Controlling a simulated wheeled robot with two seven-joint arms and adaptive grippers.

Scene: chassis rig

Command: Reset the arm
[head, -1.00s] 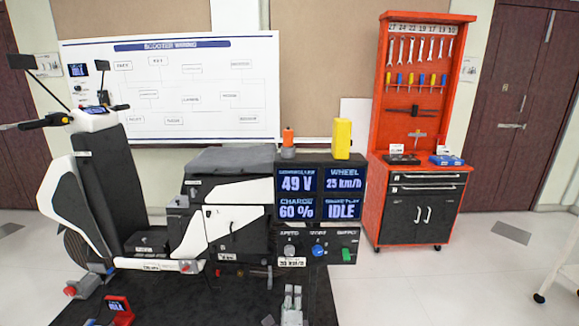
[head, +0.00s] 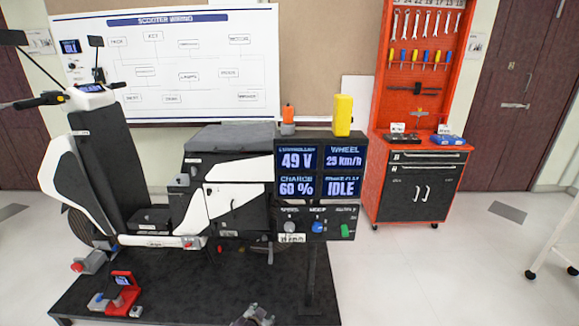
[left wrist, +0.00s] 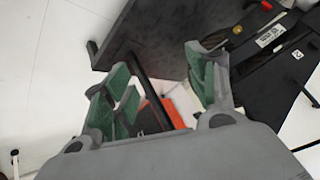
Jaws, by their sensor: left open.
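My left gripper (left wrist: 160,65) is open in the left wrist view, its green-padded fingers spread wide. Nothing is held between them; an orange-red surface (left wrist: 168,112) shows behind the gap. A small grey part of a gripper (head: 255,315) shows at the bottom edge of the head view, in front of the black platform. It appears to be my left one, mostly cut off by the frame. No second gripper shows.
The scooter rig (head: 95,170) stands on a black platform (head: 190,285). A display console (head: 318,172) on a post is at its right, with a yellow object (head: 343,115) on top. A red tool cabinet (head: 415,190) stands behind right. Floor between cabinet and white cart (head: 555,240) is clear.

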